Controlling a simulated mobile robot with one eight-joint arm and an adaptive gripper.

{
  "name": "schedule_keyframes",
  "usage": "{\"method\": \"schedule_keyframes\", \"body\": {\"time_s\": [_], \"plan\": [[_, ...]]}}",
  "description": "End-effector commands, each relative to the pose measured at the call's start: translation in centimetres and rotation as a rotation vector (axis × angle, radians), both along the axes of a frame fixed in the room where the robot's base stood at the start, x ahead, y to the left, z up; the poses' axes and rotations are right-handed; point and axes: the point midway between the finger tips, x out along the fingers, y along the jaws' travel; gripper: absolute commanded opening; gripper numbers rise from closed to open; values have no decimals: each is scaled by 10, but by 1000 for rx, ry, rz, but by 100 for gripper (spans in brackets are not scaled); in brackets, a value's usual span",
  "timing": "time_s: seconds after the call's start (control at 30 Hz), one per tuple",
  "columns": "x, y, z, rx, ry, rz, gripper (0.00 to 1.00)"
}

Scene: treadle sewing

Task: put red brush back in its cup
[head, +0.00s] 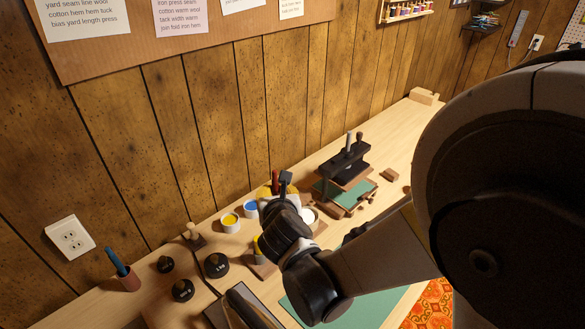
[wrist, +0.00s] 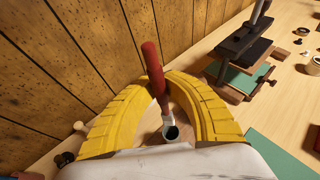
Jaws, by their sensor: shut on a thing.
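The red brush (wrist: 152,68) stands nearly upright between the yellow fingers of my gripper (wrist: 165,95) in the wrist view. My gripper is shut on it, with the red handle rising above the fingers. In the head view the red brush (head: 275,182) shows beside my gripper (head: 268,191), and my wrist hides what is below. A terracotta cup (head: 128,282) at the left holds a blue-handled brush (head: 117,262).
A yellow paint pot (head: 230,223) and a blue one (head: 250,208) stand left of my gripper. Several black weights (head: 216,264) lie nearer. A dark press (head: 345,165) stands on the right. The wood-panelled wall (head: 200,120) runs close behind the bench.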

Motion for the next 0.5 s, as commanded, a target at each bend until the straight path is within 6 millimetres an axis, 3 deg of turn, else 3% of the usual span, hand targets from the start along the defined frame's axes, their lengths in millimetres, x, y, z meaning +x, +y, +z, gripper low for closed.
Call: {"method": "schedule_keyframes", "body": {"time_s": [0.17, 0.5], "plan": [[-1, 2, -9, -1, 0, 4, 0], [-1, 2, -47, 0, 0, 3, 0]]}}
